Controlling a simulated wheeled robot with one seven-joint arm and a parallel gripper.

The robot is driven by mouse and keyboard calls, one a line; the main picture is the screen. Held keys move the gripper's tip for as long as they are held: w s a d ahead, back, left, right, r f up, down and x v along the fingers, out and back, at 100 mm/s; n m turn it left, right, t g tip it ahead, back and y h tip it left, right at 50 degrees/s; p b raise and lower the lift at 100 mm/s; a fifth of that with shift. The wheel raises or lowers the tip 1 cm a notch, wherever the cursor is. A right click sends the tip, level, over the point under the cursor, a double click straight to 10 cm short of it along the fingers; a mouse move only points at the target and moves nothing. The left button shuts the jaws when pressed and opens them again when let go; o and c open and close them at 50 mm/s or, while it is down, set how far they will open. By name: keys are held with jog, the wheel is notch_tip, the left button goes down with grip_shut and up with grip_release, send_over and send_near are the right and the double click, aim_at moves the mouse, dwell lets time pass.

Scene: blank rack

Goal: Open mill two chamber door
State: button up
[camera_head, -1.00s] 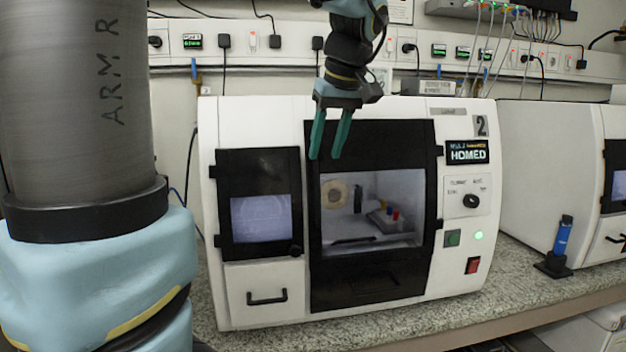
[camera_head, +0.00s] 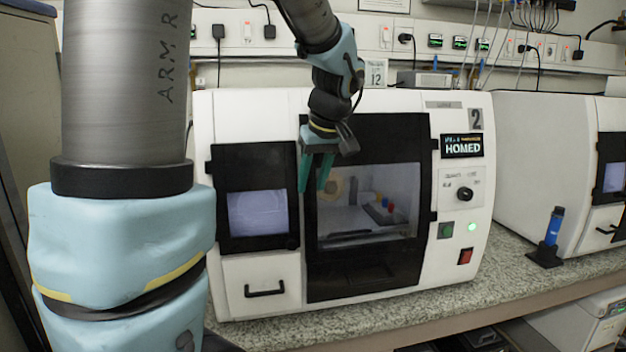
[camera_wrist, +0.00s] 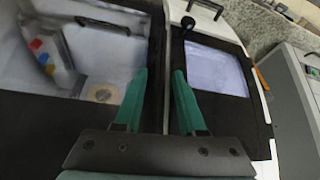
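Mill two is the white machine marked 2 (camera_head: 475,119). Its black-framed chamber door (camera_head: 345,278) looks closed, with a clear window; it also shows in the wrist view (camera_wrist: 40,120). A dark bar (camera_head: 350,234) shows low in the window; it also shows in the wrist view (camera_wrist: 103,25). My gripper (camera_head: 312,188) has two green fingers, apart and empty, in front of the door's upper left edge. In the wrist view my gripper (camera_wrist: 159,73) points along the strip between the chamber door and the side screen panel. Whether it touches the door cannot be told.
The side screen panel (camera_head: 257,165) with a small black knob (camera_wrist: 187,22) is left of the door. A drawer handle (camera_head: 265,290) is below it. Buttons and a dial (camera_head: 464,194) are on the right. A blue tool in a stand (camera_head: 553,227) is on the counter.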

grip_shut()
dwell(1.2)
